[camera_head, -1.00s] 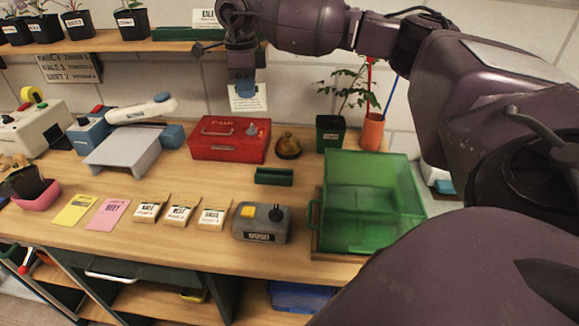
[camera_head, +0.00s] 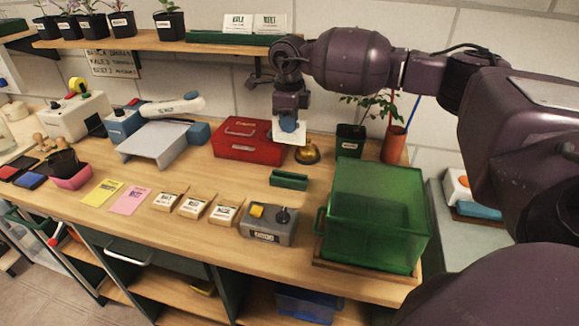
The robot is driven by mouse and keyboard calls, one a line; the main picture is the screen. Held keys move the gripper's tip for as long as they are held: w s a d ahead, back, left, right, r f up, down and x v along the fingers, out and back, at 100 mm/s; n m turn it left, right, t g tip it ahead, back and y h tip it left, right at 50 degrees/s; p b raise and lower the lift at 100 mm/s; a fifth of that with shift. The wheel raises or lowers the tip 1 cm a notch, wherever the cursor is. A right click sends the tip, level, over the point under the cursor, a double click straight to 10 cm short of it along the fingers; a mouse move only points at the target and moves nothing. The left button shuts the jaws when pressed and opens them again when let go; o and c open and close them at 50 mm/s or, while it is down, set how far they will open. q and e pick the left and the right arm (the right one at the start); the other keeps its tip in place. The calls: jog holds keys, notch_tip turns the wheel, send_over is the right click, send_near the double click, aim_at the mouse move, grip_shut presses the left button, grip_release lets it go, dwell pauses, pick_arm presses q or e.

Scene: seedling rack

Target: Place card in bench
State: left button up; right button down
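My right gripper (camera_head: 289,122) hangs over the back of the bench, beside the red box. It is shut on a white card (camera_head: 291,138), which hangs below the fingers, its print not readable. A small green slotted holder (camera_head: 288,181) stands on the wooden bench (camera_head: 240,170), below the card and apart from it; I see no card in it. Two more white cards, a left one (camera_head: 237,23) and a right one (camera_head: 270,23), stand in a long green holder (camera_head: 215,39) on the shelf. My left gripper is not in view.
The red box (camera_head: 240,150) and brass bell (camera_head: 307,153) stand close around the card. A potted seedling (camera_head: 350,140) and orange cup (camera_head: 394,145) are behind right. A green clear box (camera_head: 372,215) stands right, a grey device (camera_head: 268,225) in front. Seed packets (camera_head: 195,207) lie left.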

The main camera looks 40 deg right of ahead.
notch_tip(320, 180, down, 13)
dwell(0.6)
jog(key=shift+f, duration=0.15)
jog(key=c, duration=1.8)
grip_release()
jog(key=o, duration=0.5)
jog(key=shift+c, duration=0.2)
notch_tip(320, 180, up, 12)
jog(key=shift+r, duration=0.15)
